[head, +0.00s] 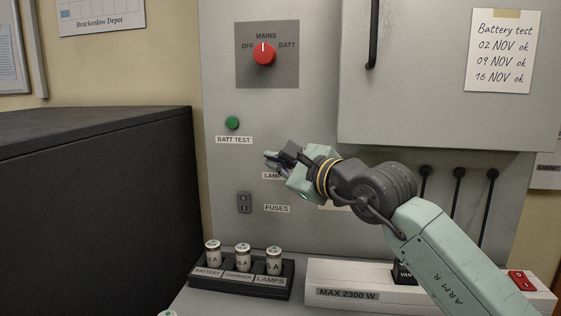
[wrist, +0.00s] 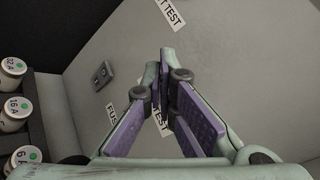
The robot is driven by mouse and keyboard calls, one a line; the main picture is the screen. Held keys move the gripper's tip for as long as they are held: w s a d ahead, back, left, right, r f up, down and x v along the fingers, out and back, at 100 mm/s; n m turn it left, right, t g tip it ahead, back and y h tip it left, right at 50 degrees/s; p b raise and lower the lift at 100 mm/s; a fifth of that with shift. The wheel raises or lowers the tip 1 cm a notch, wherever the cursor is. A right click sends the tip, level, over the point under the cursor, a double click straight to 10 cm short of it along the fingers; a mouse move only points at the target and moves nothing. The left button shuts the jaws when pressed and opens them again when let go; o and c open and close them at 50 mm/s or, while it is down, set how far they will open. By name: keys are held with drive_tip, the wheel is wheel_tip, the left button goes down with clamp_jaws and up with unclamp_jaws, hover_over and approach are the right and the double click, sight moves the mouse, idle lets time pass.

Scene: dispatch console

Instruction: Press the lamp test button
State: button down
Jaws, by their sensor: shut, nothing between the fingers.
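The lamp test button itself does not show; in the head view my gripper (head: 270,157) covers the spot just above a partly hidden label (head: 271,175) reading "LAMP". In the wrist view, part of a label ending in "TEST" (wrist: 156,122) shows behind the fingers, and no button is visible there. My gripper's fingers (wrist: 164,54) are shut with their tips together and hold nothing. They point at the grey panel (head: 225,60). I cannot tell whether the tips touch the panel or the button.
A green button (head: 232,123) labelled BATT TEST is above left of my gripper. A small fuses switch (head: 244,202) is below left. A red MAINS knob (head: 264,54) is higher up. Fuses in a black holder (head: 240,279) and a white power strip (head: 340,297) stand below.

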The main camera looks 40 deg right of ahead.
drive_tip(key=shift+w+d+b, duration=0.25)
drive_tip(key=shift+d+b, duration=0.05)
drive_tip(key=shift+d, duration=0.05)
drive_tip(key=shift+w+d, duration=0.25)
drive_tip(key=shift+d, duration=0.05)
idle(1.0)
drive_tip(key=shift+a+b, duration=0.1)
drive_tip(key=shift+b, duration=0.25)
drive_tip(key=shift+s+a+f+b, duration=0.15)
drive_tip(key=shift+s+a+b, duration=0.25)
drive_tip(key=shift+a+b, duration=0.35)
